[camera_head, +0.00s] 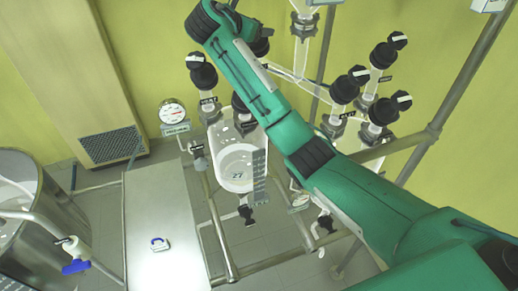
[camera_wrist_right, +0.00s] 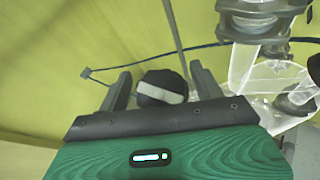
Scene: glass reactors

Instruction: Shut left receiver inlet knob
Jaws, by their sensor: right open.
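My right arm crosses the head view from the lower right to the top, where its gripper is hidden. In the right wrist view my right gripper (camera_wrist_right: 160,70) is open, with a black knob with a white stripe (camera_wrist_right: 161,88) between its fingers. I see no clear grip on it. In the head view, a black knob with a white mark (camera_head: 202,74) stands left of my arm, above a clear glass vessel (camera_head: 236,167). I cannot tell which head-view knob is between the fingers. My left gripper is not in view.
More black knobs (camera_head: 382,55) on glass tubes stand right of my arm. Metal rack pipes (camera_head: 437,124) surround the glassware. A round gauge (camera_head: 172,113) is left of the vessel, near a pale bench (camera_head: 150,210). A steel tank (camera_head: 35,225) stands at the left.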

